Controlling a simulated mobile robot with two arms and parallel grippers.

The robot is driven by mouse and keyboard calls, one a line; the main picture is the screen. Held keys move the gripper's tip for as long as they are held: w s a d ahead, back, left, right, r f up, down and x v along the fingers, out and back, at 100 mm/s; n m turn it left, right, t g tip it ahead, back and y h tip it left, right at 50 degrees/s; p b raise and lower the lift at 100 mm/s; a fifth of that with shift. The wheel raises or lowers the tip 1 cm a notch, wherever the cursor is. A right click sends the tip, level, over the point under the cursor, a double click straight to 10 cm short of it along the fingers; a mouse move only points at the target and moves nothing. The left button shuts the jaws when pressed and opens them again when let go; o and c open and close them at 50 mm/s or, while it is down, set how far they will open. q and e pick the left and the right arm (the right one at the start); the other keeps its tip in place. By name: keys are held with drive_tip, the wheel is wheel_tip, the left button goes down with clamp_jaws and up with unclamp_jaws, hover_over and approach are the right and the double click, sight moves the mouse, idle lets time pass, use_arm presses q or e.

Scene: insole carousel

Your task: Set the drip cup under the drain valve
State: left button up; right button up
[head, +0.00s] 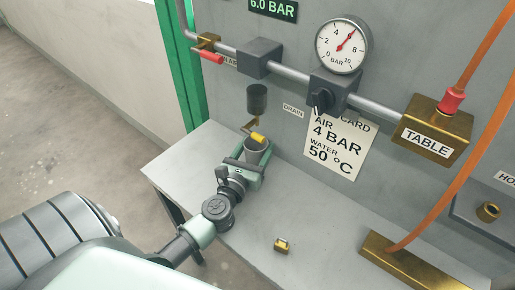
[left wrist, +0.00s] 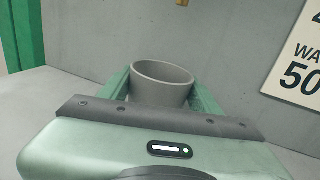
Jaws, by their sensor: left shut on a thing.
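The drip cup (head: 252,151) is a grey, round, open cup at the left part of the grey shelf. My left gripper (head: 257,154) is shut on it, with a green finger on each side. The cup also shows in the left wrist view (left wrist: 162,84), upright with its mouth open upward. In the head view the valve appears just above the cup's mouth. I cannot tell whether the cup's base touches the shelf. My right gripper is not in view.
A pressure gauge (head: 342,47) and a black knob (head: 322,98) sit on the pipe above. A small brass padlock-like piece (head: 282,245) lies on the shelf (head: 330,235). A brass block (head: 385,262) stands at the right with an orange hose. The shelf's middle is mostly clear.

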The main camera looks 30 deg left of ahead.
use_arm(q)
drive_tip(key=o, duration=1)
drive_tip(key=shift+f, duration=0.2)
drive_tip(key=shift+c, duration=0.2)
drive_tip(key=o, duration=0.4)
drive_tip(key=shift+w+d, duration=0.1)
drive_tip(key=shift+d, duration=0.05)
drive_tip(key=shift+r, duration=0.15)
drive_tip(key=s+b, duration=0.1)
drive_tip(key=s, duration=0.2)
drive_tip(key=s+d+b, duration=0.1)
drive_tip(key=s, duration=0.3)
drive_tip(key=s+d+b, duration=0.1)
drive_tip(key=s, duration=0.2)
drive_tip(key=shift+s, duration=0.3)
drive_tip(key=shift+s+d+b, duration=0.15)
drive_tip(key=shift+s+b, duration=0.15)
drive_tip(key=shift+s, duration=0.3)
